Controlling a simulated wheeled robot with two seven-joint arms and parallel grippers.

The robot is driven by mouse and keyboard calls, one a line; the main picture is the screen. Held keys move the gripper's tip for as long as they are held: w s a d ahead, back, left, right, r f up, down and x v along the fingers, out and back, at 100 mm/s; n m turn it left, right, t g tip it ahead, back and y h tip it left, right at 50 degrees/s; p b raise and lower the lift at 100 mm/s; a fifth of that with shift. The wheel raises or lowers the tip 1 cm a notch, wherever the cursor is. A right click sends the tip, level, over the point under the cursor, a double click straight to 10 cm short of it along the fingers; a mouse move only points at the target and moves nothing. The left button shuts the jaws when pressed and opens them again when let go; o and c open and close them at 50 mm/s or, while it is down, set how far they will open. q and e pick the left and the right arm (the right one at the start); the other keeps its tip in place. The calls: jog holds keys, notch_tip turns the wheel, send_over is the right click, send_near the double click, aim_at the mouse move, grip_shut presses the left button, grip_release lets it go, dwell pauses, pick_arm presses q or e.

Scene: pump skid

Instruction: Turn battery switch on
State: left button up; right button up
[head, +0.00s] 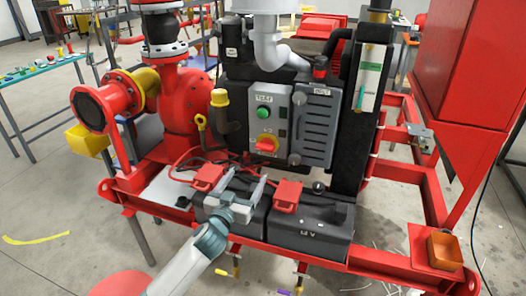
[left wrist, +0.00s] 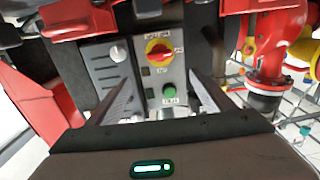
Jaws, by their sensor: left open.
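A red rotary knob on a yellow plate (head: 266,144) sits on the grey control panel (head: 283,105), below a green button (head: 263,113). The knob also shows in the left wrist view (left wrist: 158,50), where the scene appears upside down. Its small labels are too blurred to read surely. My left gripper (head: 238,193) is open and empty, above the black batteries, lower than the knob and in front of the panel. In the left wrist view its fingers (left wrist: 160,82) stand apart on either side of the panel, with the knob between and beyond them. My right gripper is not in view.
Black batteries (head: 322,222) with red terminal covers (head: 287,194) sit below the panel on the red frame (head: 380,263). A dark pipe with a yellow cap (head: 220,98) stands left of the panel, beside the red pump (head: 183,110). A grey slatted cover (head: 317,128) adjoins the panel.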

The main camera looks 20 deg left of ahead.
pick_arm(q)
jog(key=p, duration=0.2)
send_near(264, 149)
jog(key=w, duration=0.7)
jog(key=shift+w, duration=0.1)
jog(key=shift+w+d, duration=0.1)
jog(key=shift+w, duration=0.95)
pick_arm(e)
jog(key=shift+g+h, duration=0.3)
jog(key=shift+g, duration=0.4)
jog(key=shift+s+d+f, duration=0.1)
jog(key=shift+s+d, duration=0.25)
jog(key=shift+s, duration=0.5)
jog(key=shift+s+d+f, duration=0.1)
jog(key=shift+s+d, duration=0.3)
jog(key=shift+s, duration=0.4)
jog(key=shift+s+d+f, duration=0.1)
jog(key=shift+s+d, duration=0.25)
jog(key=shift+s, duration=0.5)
pick_arm(q)
jog(key=shift+c, duration=0.3)
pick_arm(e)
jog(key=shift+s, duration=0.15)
pick_arm(q)
jog(key=c, duration=1)
